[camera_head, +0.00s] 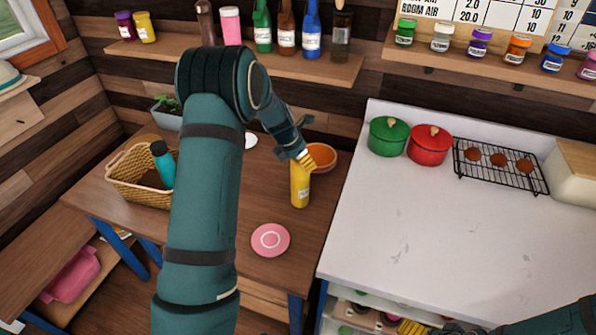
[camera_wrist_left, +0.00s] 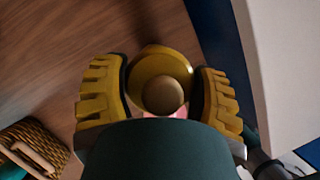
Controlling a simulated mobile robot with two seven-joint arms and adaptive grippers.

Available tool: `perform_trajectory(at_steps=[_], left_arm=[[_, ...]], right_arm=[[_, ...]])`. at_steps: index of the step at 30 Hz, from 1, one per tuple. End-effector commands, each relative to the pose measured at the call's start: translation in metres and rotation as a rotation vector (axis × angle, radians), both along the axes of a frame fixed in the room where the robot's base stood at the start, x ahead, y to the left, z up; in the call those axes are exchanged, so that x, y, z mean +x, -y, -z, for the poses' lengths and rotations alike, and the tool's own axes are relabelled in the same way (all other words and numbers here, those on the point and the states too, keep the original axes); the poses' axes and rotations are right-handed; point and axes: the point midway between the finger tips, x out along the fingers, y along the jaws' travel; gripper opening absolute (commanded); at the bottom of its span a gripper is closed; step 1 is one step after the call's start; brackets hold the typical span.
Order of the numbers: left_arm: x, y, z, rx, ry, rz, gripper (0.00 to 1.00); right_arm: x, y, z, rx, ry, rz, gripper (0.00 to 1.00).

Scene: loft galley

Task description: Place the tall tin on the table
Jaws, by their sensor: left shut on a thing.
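In the left wrist view the tin's round top with a tan knob (camera_wrist_left: 161,92) sits between the two yellow finger pads of my left gripper (camera_wrist_left: 161,95). I cannot tell whether the tin's base touches the table. My right gripper (camera_head: 412,327) shows only partly at the bottom edge; its fingers' spacing is unclear.
A pink plate (camera_head: 270,240) lies in front of the tin, and an orange bowl (camera_head: 322,157) stands behind it. A wicker basket (camera_head: 125,178) with a teal bottle (camera_head: 162,164) is at the left. The white counter (camera_head: 425,225) borders the table at the right.

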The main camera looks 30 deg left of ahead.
Motion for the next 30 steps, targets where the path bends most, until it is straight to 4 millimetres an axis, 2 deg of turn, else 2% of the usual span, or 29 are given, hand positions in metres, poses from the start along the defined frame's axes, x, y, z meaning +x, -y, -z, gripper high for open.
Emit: perform_trajectory(at_steps=[10,22,23,24,25,30], left_arm=[[0.0,0.0,0.039,-0.001,0.001,-0.001,0.19],[0.001,0.0,0.044,-0.001,0.002,0.0,0.19],[0.0,0.0,0.044,0.0,0.001,0.0,0.72],[0.0,0.0,0.044,0.0,0.001,0.0,0.86],[0.0,0.0,0.044,0.0,0.001,0.0,0.95],[0.0,0.0,0.043,0.0,0.001,0.0,0.95]], right_arm=[[0.0,0.0,0.008,-0.002,0.0,0.0,0.83],[0.0,0.0,0.009,-0.002,0.001,0.001,0.83],[0.0,0.0,0.009,-0.002,0.001,0.001,0.83],[0.0,-0.001,0.009,-0.002,0.001,0.001,0.83],[0.0,0.0,0.009,-0.002,0.001,0.001,0.83],[0.0,0.0,0.009,-0.002,0.001,0.0,0.83]])
